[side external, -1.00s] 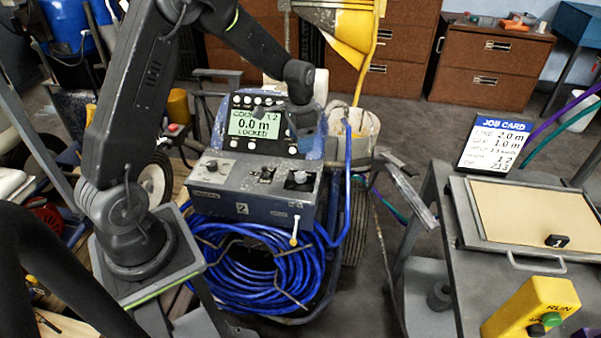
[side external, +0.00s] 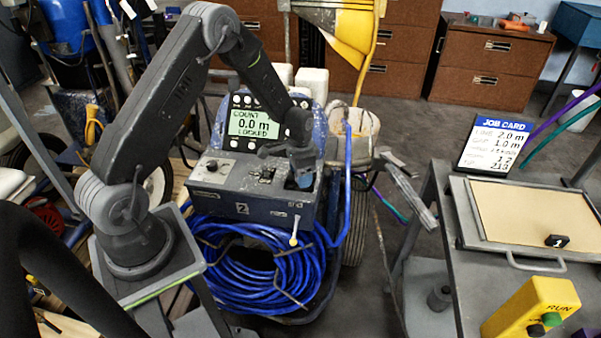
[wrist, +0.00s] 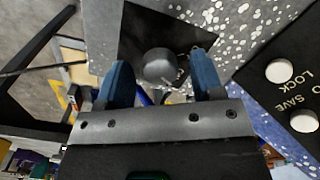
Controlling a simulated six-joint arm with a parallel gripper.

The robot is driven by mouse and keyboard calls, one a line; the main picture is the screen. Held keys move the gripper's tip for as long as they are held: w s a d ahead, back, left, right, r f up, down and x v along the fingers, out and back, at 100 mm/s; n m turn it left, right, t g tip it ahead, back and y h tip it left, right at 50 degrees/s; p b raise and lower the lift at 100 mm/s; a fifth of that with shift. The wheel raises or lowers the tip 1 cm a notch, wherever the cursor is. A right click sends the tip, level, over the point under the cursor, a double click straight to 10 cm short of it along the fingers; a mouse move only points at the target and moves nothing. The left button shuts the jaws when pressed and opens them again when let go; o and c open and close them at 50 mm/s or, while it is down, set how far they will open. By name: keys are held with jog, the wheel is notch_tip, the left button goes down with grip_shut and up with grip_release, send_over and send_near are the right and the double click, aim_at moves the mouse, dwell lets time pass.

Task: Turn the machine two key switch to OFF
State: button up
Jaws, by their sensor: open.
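Machine two (side external: 241,208) is a grey control box marked 2, with a lit display (side external: 254,123) reading 0.0 m and LOCKED. My gripper (side external: 303,181) is over the right end of its sloped panel and hides the switch there. In the wrist view, my gripper (wrist: 163,70) is open, with a blue finger on each side of a dark round knob (wrist: 159,64). The knob appears to be the key switch, with a thin ring or chain beside it. I see gaps on both sides of the knob. Its position marking is not readable.
Other small switches (side external: 266,173) and a left knob (side external: 211,166) share the panel. White buttons, one labelled LOCK (wrist: 280,71), lie right in the wrist view. A blue hose coil (side external: 250,265) hangs below. A bench with a yellow button box (side external: 515,312) stands at right.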

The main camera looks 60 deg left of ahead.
jog(key=shift+c, duration=0.3)
jog(key=c, duration=0.9)
jog(key=shift+o, duration=0.2)
jog(key=shift+n, duration=0.3)
jog(key=n, duration=0.5)
jog(key=shift+n, duration=0.3)
jog(key=n, duration=0.5)
jog(key=shift+n, duration=0.3)
jog(key=o, duration=0.9)
